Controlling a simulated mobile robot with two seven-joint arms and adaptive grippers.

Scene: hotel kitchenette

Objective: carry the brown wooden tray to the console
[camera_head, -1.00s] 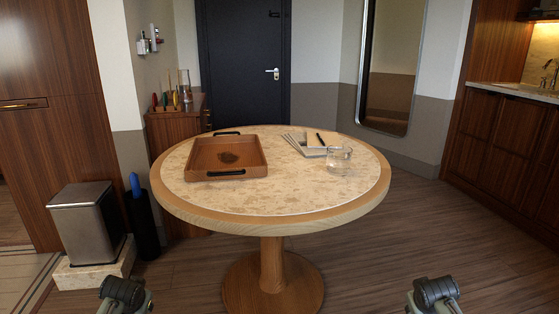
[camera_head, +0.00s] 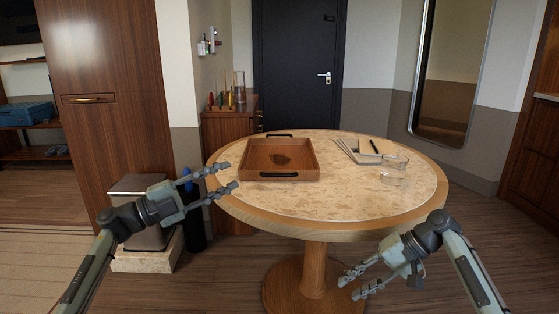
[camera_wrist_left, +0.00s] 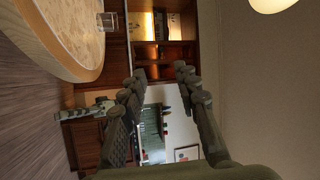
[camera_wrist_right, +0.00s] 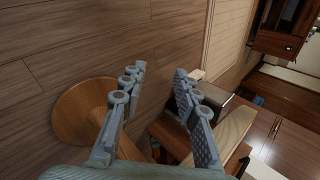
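The brown wooden tray (camera_head: 312,160) lies flat on the left part of the round stone-topped table, with one black handle at its far side and one at its near side. It looks empty. My left gripper (camera_head: 229,177) is open and empty at the table's left edge, left of the tray and apart from it. My right gripper (camera_head: 348,288) is open and empty, low in front of the table near its pedestal. In the right wrist view its fingers (camera_wrist_right: 157,80) are spread with nothing between them. A wooden cabinet (camera_head: 229,125), perhaps the console, stands behind the table at the left.
Bottles and colored items top the cabinet. A metal bin (camera_head: 141,205) and dark umbrella holder (camera_head: 194,228) stand left of the table. Floor is open at the right.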

